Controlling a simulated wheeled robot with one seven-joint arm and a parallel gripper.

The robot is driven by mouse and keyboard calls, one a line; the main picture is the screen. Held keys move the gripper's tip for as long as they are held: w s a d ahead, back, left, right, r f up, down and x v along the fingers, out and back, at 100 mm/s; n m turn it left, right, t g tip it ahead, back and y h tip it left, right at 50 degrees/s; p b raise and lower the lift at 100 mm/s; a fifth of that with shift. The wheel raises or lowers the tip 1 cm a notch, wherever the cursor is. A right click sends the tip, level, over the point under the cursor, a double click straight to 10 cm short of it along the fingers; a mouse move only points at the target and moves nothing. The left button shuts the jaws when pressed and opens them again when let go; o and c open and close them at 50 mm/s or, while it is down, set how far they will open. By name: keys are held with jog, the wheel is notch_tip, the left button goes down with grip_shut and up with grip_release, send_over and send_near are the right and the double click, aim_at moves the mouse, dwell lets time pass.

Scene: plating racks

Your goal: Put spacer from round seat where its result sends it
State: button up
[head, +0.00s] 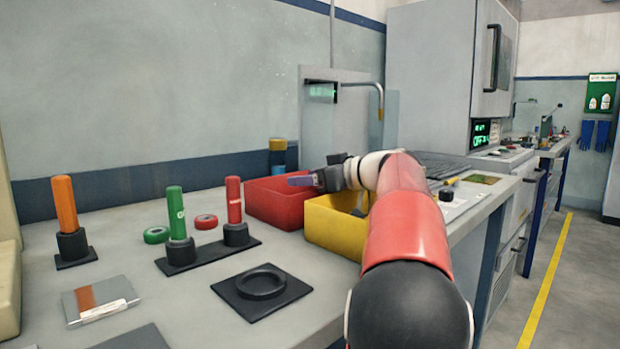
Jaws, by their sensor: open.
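The round seat is a black square plate with a raised black ring (246,299) on the bench at front centre. Its middle looks empty. My gripper (300,181) is over the red bin (272,213), near its right side, with its fingers pointing left and open. No spacer shows between the fingers. The yellow bin (333,226) stands just right of the red bin, partly behind my arm, with something dark blue in it. I cannot identify a spacer, as the bin floors are mostly hidden.
An orange rod (65,203), a green rod (176,212) and a red rod (234,200) stand in black holders. A green ring (157,235) and a red ring (206,222) lie nearby. A flat metal case (100,299) is at front left.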

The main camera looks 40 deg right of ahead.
jog(key=shift+p, duration=0.75)
jog(key=shift+s+d+r, duration=0.15)
jog(key=shift+s+d, duration=0.05)
jog(key=shift+d, duration=0.05)
jog(key=v, duration=0.7)
jog(key=shift+r+b, duration=0.25)
jog(key=shift+b, duration=0.2)
jog(key=shift+a, duration=0.15)
